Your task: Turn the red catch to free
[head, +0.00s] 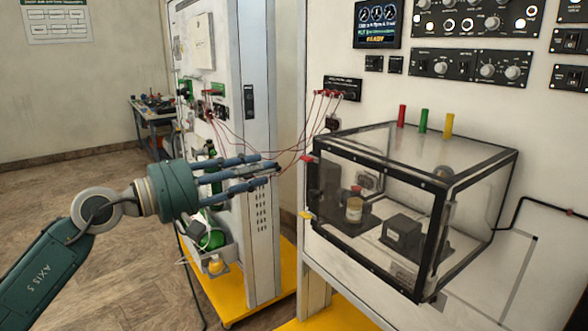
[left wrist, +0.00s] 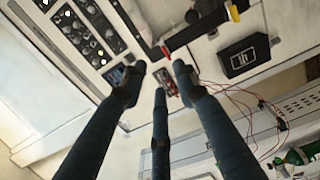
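The red catch (head: 308,159) is a small red tab at the upper left front corner of the black-framed clear box (head: 375,171). My left gripper (head: 270,169) appears to the left of the catch in the head view, its fingers pointing right towards it, with a gap in the picture. Its three fingers are extended, apart and empty, and they also show in the left wrist view (left wrist: 159,80). A small red piece (left wrist: 166,52) shows beyond the fingertips there; I cannot tell for sure that it is the catch. My right gripper is not in view.
A yellow tab (head: 305,214) sits lower on the box's left edge. Thin red cables (head: 270,150) hang behind my fingers, between the wall panel and a white cabinet (head: 228,60). The floor at left is clear.

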